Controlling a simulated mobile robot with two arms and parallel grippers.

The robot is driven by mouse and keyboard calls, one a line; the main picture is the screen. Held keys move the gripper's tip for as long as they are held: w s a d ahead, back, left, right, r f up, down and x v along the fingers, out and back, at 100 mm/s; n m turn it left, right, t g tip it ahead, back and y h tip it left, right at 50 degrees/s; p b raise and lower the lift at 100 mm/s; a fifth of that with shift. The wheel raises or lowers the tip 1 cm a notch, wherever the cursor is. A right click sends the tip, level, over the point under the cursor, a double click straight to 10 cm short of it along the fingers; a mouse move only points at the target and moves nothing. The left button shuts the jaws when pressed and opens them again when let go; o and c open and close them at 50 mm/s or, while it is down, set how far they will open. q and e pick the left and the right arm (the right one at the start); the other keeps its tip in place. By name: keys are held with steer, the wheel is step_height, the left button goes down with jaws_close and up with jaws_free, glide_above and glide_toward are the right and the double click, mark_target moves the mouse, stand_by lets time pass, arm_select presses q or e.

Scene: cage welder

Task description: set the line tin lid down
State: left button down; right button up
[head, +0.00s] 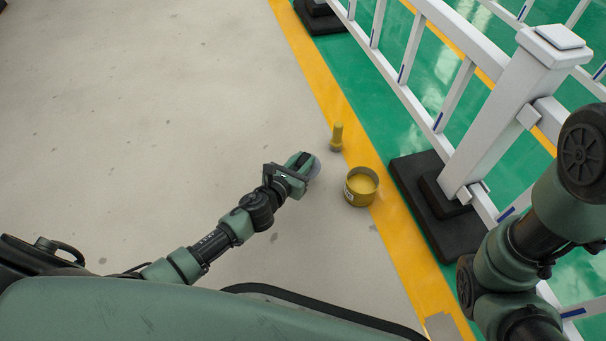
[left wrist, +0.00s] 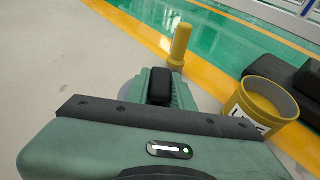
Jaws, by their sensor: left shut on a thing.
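My left gripper (head: 302,163) is shut on the line tin lid (head: 315,169), a thin grey disc mostly covered by the fingers. In the left wrist view a bit of the lid (left wrist: 126,91) shows beside the fingers (left wrist: 162,88). I cannot tell whether the lid touches the floor. The open yellow line tin (head: 361,187) stands upright just right of the gripper and apart from it. The tin also shows at the right of the left wrist view (left wrist: 262,105). My right gripper is out of view; only its arm shows.
A yellow-handled tool (head: 337,136) stands upright behind the tin, near the yellow floor line (head: 325,90). A white railing (head: 497,120) with a black post base (head: 437,205) is to the right. The grey floor (head: 180,100) at left is clear.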

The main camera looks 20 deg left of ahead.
arm_select(q)
steer(key=shift+f+b, duration=1.85)
steer(key=shift+f, duration=0.45)
steer(key=c, duration=1.2)
jaws_free()
steer(key=shift+r, duration=0.1)
steer(key=shift+r+p, duration=0.35)
steer(key=shift+r, duration=0.05)
steer(key=p+v, duration=0.2)
steer(key=v, duration=1)
steer(key=shift+f+p, duration=0.1)
steer(key=shift+p, duration=0.25)
